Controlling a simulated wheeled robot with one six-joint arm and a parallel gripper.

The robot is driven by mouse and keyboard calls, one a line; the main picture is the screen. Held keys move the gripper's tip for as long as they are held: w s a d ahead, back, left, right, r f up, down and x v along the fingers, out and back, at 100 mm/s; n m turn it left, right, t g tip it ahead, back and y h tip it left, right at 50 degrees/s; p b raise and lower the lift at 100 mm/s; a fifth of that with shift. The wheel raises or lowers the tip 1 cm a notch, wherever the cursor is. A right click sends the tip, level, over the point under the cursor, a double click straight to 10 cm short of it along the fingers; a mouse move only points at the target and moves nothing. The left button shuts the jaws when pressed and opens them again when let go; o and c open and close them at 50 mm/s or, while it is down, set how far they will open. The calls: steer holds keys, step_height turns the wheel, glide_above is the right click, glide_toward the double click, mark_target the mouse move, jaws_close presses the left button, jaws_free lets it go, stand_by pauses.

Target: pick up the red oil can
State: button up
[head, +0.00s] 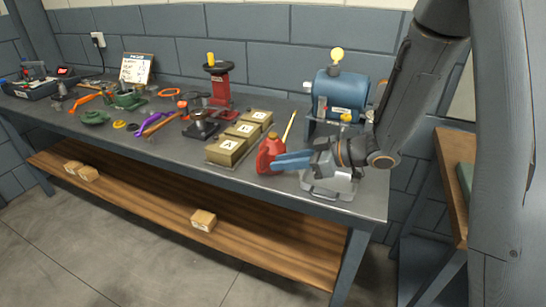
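The red oil can (265,158) stands upright on the workbench (372,198) near its front edge. It has a long thin yellowish spout slanting up to the right. My gripper (282,163) comes in from the right, with its blue fingers level and their tips at the can's right side. The fingers overlap the can's lower right part in the picture. I cannot tell whether they touch it or how far apart they are.
Boxes marked A (227,148) stand in a row just left of the can. A red press (219,88) and scattered tools fill the bench further left.

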mark_target(258, 163)
steer(key=shift+a+f, duration=0.2)
steer(key=shift+a, duration=0.5)
steer(key=p+x, duration=0.2)
steer(key=x, duration=0.4)
steer(key=shift+w+a, duration=0.2)
steer(key=shift+a, duration=0.15)
jaws_close()
